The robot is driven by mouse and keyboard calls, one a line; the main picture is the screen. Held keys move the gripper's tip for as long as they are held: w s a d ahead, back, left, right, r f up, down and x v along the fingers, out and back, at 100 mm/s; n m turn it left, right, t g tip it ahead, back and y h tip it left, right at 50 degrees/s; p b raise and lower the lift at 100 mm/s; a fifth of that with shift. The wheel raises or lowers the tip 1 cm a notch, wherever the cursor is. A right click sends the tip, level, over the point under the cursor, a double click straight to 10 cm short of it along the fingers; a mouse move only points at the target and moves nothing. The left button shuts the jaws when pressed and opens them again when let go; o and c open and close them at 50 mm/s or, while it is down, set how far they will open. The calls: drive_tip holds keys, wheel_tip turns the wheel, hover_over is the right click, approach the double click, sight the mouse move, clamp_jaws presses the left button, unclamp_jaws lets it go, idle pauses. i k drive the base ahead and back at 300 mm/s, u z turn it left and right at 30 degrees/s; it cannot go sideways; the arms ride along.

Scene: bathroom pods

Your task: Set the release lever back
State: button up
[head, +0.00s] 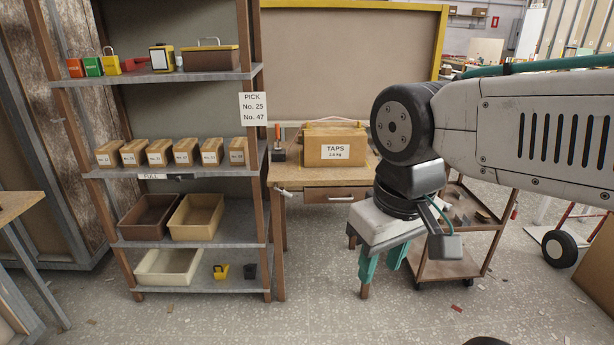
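Two lever-like parts show at the work table (325,174). A small upright part with an orange top and dark base (279,143) stands at the table's back left, beside the box marked TAPS. A short pale handle (287,193) sticks out at the table's front left edge, left of the drawer. I cannot tell which is the release lever; both are small here. My gripper (382,265) points down in front of the table, right of both parts and apart from them. Its two teal fingers are spread with nothing seen between them.
The TAPS box (335,146) sits on the table. A shelf rack (190,242) with cartons and bins stands at the left, close to the table. A wheeled cart (455,264) is behind my arm at the right. The floor in front is mostly clear.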

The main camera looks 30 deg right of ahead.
sight(284, 193)
drive_tip(key=z, duration=0.15)
drive_tip(key=i, duration=0.6)
drive_tip(key=z, duration=0.1)
drive_tip(key=k, duration=0.5)
drive_tip(key=z, duration=0.35)
drive_tip(key=i, duration=1.25)
drive_tip(key=u, duration=0.35)
